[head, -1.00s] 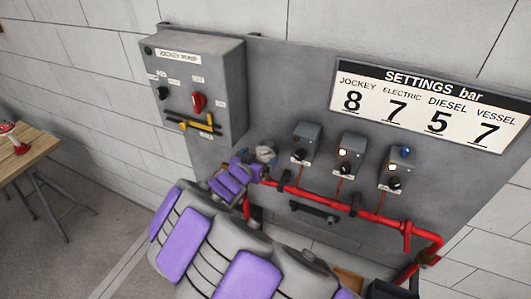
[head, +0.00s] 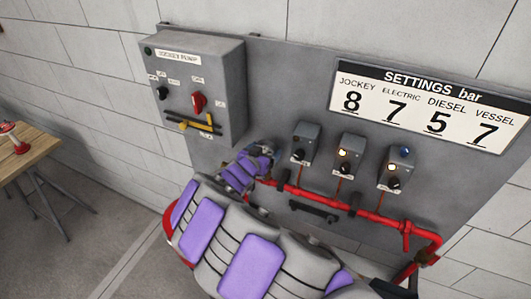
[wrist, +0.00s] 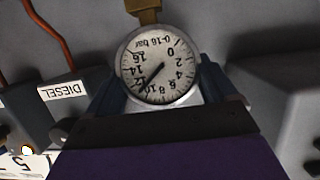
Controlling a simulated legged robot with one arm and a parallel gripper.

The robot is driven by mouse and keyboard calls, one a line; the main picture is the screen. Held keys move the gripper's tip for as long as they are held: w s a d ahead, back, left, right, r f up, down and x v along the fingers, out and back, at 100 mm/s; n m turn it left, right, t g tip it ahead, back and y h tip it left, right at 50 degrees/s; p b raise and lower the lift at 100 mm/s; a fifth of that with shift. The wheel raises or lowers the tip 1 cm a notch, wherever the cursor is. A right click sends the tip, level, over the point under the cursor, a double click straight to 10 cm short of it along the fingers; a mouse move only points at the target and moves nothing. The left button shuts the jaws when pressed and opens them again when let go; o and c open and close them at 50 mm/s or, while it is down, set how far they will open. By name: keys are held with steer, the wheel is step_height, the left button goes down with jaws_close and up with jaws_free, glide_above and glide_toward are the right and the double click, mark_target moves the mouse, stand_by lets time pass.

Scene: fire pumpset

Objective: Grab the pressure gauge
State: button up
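The pressure gauge (wrist: 158,65) is a round white dial marked 0-16 bar with a brass stem at its top edge. It appears upside down in the wrist view. My gripper (wrist: 162,80) has its fingers spread on either side of the dial, close to its rim; whether they touch it is not clear. In the head view my gripper (head: 262,150) is at the left end of the red pipe (head: 340,203), and it largely hides the gauge there.
Several grey switch boxes (head: 306,143) sit on the panel just right of my gripper. The jockey pump box (head: 195,90) projects at the upper left. A settings sign (head: 430,105) hangs at the right. A wooden table (head: 30,153) stands far left, with bare floor between.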

steer(key=c, duration=0.6)
steer(key=shift+r, duration=0.15)
